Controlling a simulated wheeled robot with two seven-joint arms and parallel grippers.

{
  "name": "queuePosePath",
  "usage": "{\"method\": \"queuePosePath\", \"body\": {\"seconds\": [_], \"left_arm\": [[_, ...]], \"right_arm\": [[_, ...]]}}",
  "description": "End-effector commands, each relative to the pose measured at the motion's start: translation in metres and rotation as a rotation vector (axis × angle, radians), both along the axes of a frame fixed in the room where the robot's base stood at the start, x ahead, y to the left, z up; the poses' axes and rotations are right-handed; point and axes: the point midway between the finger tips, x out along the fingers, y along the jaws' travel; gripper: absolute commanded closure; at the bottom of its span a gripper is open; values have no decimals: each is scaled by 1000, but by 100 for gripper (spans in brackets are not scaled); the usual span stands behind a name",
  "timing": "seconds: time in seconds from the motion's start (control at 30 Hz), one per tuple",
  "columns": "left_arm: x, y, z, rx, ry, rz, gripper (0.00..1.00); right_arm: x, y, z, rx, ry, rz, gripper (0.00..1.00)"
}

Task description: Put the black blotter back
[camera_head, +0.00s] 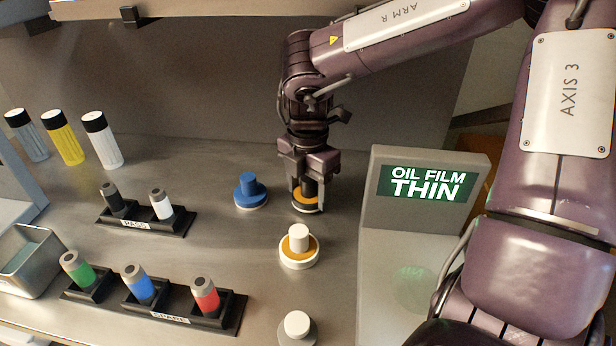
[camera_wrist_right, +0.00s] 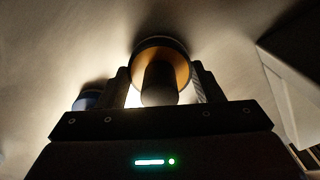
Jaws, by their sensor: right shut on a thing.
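My right gripper (camera_head: 308,183) is shut on the dark knob of the black blotter (camera_head: 306,199), which has an orange disc and a pale rim at its base. The blotter is upright, at or just above the grey worktop; I cannot tell whether it touches. In the right wrist view the black blotter (camera_wrist_right: 160,80) shows its dark knob between the fingers of the right gripper (camera_wrist_right: 160,92), with the orange disc beyond. My left gripper is not in view.
A blue-knobbed blotter (camera_head: 250,190) stands just left, a white-knobbed one with an orange disc (camera_head: 299,248) in front, another white-knobbed one (camera_head: 297,326) nearer. A display box (camera_head: 425,190) reading "OIL FILM THIN" stands right. Racks (camera_head: 150,223) (camera_head: 172,316) holding cylinders stand left.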

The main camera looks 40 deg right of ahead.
Motion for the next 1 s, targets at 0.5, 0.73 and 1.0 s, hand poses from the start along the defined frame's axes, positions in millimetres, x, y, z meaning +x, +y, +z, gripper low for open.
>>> {"method": "queuePosePath", "body": {"seconds": [0.5,0.73,1.0], "left_arm": [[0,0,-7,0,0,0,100],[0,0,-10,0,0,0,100],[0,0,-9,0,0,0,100]], "right_arm": [[0,0,-8,0,-1,0,67],[0,0,-12,0,-1,1,67],[0,0,-11,0,0,0,15]]}}
